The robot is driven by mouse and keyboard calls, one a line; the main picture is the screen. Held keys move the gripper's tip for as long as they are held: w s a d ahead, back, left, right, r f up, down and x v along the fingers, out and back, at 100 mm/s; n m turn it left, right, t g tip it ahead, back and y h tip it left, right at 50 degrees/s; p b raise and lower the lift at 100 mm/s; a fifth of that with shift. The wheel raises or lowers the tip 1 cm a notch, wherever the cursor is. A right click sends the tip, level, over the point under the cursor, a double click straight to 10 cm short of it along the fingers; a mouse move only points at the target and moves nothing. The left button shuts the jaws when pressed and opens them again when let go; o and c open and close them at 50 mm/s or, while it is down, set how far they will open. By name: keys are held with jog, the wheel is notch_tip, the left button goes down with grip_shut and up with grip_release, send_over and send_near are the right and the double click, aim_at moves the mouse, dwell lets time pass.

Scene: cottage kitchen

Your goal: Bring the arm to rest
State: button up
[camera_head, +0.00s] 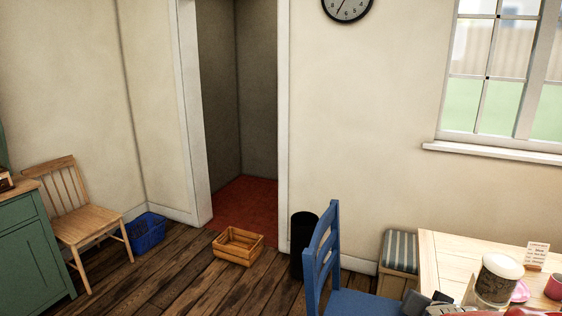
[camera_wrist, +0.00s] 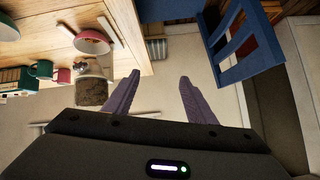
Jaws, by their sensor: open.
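My gripper (camera_wrist: 158,80) shows in the wrist view with its two fingers spread apart and nothing between them. In the head view, part of my gripper (camera_head: 428,301) shows at the bottom edge, between the blue chair (camera_head: 322,262) and the items on the wooden table (camera_head: 452,248). Most of my arm is outside the head view. The wrist view looks upside down, with the table (camera_wrist: 130,22) at upper left and the blue chair (camera_wrist: 245,48) at upper right. The fingers appear apart from both.
A lidded jar (camera_head: 497,280), a small card (camera_head: 536,256) and a pink mug (camera_head: 554,287) stand on the table. A striped-cushion bench (camera_head: 400,251) and black bin (camera_head: 303,232) are near the wall. A wooden crate (camera_head: 238,246) sits by the doorway.

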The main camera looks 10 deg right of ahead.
jog(key=s+a+r+n+g+y, duration=0.1)
jog(key=s+a+r+n, duration=0.1)
jog(key=a, duration=0.6)
jog(key=s+a+r+n+g+y, duration=0.1)
jog(key=s+a+r+n+y, duration=0.1)
jog(key=s+a, duration=0.5)
jog(key=s+a+r+n+g+y, duration=0.1)
jog(key=s+a+r+n+y, duration=0.1)
jog(key=a, duration=0.8)
jog(key=s+r+n, duration=0.1)
jog(key=s+n, duration=0.1)
jog(key=s, duration=0.1)
jog(key=shift+s+r+n+g, duration=0.25)
jog(key=shift+n+g, duration=0.05)
jog(key=shift+n, duration=0.1)
